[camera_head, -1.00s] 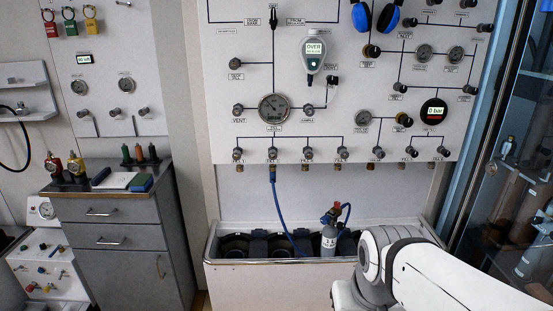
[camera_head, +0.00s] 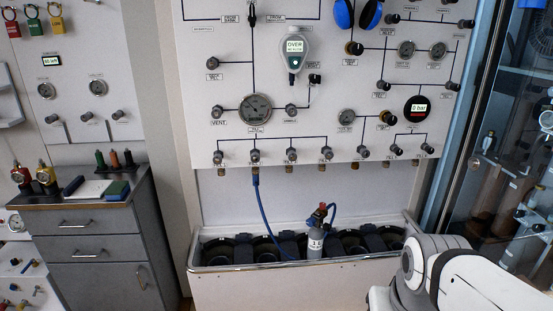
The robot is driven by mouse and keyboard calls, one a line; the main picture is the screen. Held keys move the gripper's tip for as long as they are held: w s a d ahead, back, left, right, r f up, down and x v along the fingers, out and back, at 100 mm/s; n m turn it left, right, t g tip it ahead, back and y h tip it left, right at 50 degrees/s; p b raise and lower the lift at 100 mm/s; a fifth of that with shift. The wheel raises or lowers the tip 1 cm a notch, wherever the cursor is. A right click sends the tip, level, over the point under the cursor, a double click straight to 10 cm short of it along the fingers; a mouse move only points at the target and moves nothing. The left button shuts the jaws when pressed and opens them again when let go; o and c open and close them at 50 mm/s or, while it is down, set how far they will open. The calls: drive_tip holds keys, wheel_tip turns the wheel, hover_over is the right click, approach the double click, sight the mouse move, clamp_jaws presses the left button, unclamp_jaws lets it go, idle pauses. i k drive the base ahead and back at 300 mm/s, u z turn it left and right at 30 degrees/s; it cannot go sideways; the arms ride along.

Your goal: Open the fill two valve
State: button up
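The white fill panel (camera_head: 350,112) stands ahead with a row of fill valves along its lower edge. The second valve from the left (camera_head: 255,157), the fill two valve, has a dark knob. A blue hose (camera_head: 266,215) hangs from its outlet. The knob's turn position is too small to tell. The first valve (camera_head: 218,157) is to its left and the third valve (camera_head: 291,156) to its right. My arm shows at the lower right, well away from the valve. My gripper is out of view.
A white trough (camera_head: 300,273) below the panel holds a small grey cylinder (camera_head: 315,245) with a red valve top, joined to the blue hose. A grey drawer cabinet (camera_head: 95,245) stands left and a glass cabinet (camera_head: 515,150) right. The space before the valve row is clear.

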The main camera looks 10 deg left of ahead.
sight(255, 158)
drive_tip(key=i, duration=0.95)
